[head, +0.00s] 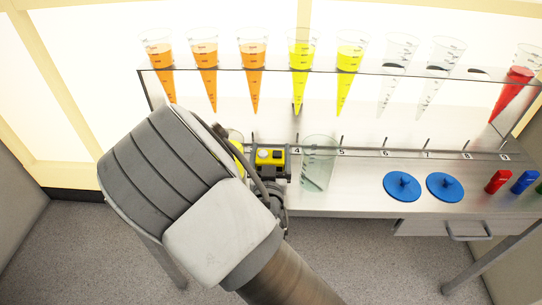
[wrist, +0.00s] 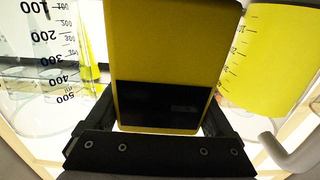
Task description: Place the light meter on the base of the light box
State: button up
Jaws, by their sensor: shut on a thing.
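The light meter (wrist: 155,45) is a yellow block with a dark display, filling the middle of the wrist view. My gripper (wrist: 157,118) is shut on it, one finger along each side. In the head view the yellow meter (head: 270,157) shows just beyond my wrist, left of a clear beaker. It is over or near the steel base (head: 360,177) of the light box, around mark 4; I cannot tell whether it touches. The bright white panel (head: 80,75) of the light box glows behind. My arm hides the left part of the base.
The clear beaker (head: 318,165) is close on the right of the meter; a container of yellow liquid (wrist: 268,55) is close on its other side. Above, a clear shelf (head: 380,95) holds several cones. Two blue discs (head: 403,186) and small red and blue caps (head: 498,181) lie to the right.

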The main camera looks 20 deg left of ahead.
jog(key=shift+f, duration=0.3)
jog(key=shift+f, duration=0.15)
jog(key=o, duration=1.4)
